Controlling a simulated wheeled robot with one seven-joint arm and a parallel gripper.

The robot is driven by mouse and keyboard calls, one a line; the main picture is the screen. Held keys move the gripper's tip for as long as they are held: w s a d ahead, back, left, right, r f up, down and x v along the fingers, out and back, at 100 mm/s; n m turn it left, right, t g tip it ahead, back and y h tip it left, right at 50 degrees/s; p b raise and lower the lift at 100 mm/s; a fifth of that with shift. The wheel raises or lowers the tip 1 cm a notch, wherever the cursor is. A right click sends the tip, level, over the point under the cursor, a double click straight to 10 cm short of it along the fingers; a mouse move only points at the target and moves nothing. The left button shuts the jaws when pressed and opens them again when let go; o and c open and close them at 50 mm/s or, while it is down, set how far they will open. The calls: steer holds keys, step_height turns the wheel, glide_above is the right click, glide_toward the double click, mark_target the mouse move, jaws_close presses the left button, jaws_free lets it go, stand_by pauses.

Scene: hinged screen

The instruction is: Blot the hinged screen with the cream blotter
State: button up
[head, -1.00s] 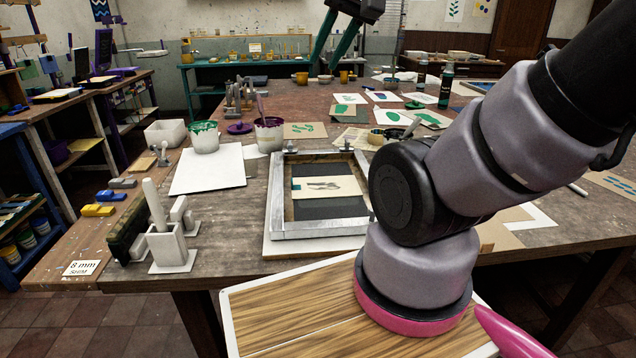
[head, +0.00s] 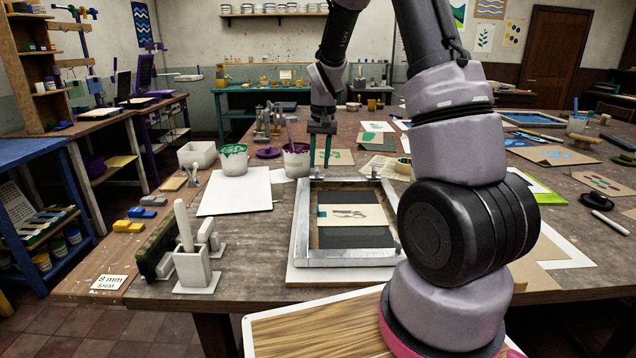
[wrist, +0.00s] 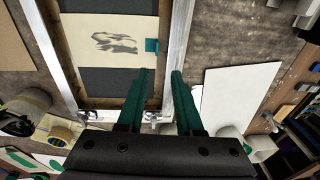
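The hinged screen (head: 303,235) lies flat on the table, a pale metal frame around dark mesh; it also shows in the wrist view (wrist: 180,30). A cream sheet, apparently the blotter (head: 370,215), lies across the middle of the mesh with dark grey smudges on it. A teal tab (wrist: 151,45) is at one edge of it, beside the frame's left rail in the head view. My gripper (wrist: 162,72) has two teal fingers, apart and empty. In the head view, my gripper (head: 321,165) points down by the screen's far left corner, above the tab side.
Two clamps or hinges (head: 374,173) stand at the screen's far edge. A grey holder with an upright handle (head: 188,255) stands at the table's near left. Prints lie to the right.

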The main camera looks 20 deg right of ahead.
steer(key=shift+g+h, duration=0.3)
steer(key=shift+g, duration=0.2)
steer(key=f, duration=0.2)
steer(key=w+f, duration=0.1)
steer(key=f, duration=0.2)
steer(key=w+f, duration=0.1)
steer(key=f, duration=0.2)
steer(key=shift+f, duration=0.1)
step_height(320, 180, down, 8)
steer(key=shift+f, duration=0.15)
steer(key=shift+r, duration=0.25)
jaws_close()
stand_by(0.4)
